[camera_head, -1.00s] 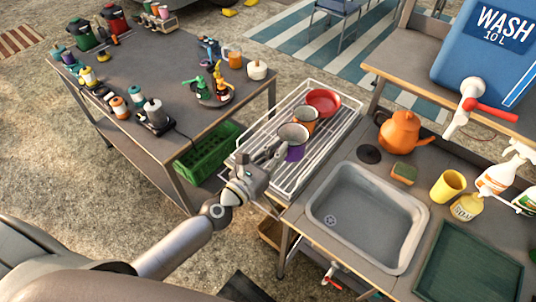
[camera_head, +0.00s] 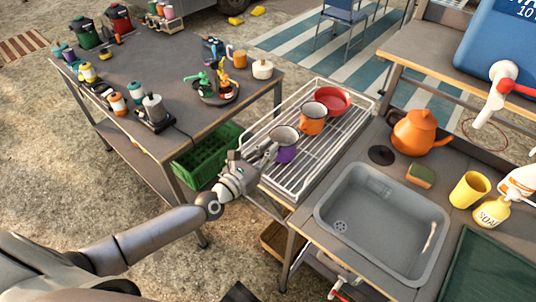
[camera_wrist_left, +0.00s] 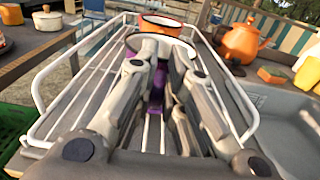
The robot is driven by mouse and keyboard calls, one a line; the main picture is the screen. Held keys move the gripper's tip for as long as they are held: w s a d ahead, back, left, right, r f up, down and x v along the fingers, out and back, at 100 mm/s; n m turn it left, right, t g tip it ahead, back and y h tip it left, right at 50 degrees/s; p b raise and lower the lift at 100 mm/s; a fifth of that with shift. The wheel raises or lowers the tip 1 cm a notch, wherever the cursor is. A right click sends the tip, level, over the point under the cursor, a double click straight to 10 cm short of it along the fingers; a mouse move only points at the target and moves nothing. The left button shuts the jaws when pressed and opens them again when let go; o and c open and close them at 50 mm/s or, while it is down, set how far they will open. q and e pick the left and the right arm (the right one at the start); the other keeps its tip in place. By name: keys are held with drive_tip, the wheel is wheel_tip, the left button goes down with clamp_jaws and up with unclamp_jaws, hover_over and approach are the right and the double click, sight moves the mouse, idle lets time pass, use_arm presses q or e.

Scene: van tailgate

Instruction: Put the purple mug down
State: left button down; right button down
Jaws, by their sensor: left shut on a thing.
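The purple mug (camera_head: 286,154) with a pale rim is at the white wire dish rack (camera_head: 311,172), toward its left side. My left gripper (camera_head: 266,151) is shut on the mug from the left. In the left wrist view the purple mug (camera_wrist_left: 158,84) shows between the gripper's fingers (camera_wrist_left: 155,90), mostly hidden by them. I cannot tell whether the mug's base touches the rack's wires. My right gripper is not in view.
An orange mug (camera_head: 312,119) and a red bowl (camera_head: 333,100) stand on the rack behind the purple mug. The sink (camera_head: 384,222) is to the right, with an orange kettle (camera_head: 418,131) beyond it. The rack's front right part is bare.

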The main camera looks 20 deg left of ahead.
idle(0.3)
use_arm(q)
drive_tip(key=shift+f, duration=0.2)
drive_tip(key=c, duration=1.5)
unclamp_jaws()
drive_tip(key=shift+r, duration=0.1)
drive_tip(key=shift+r, duration=0.15)
drive_tip(key=shift+b+v, duration=1.45)
drive_tip(key=shift+v, duration=4.55)
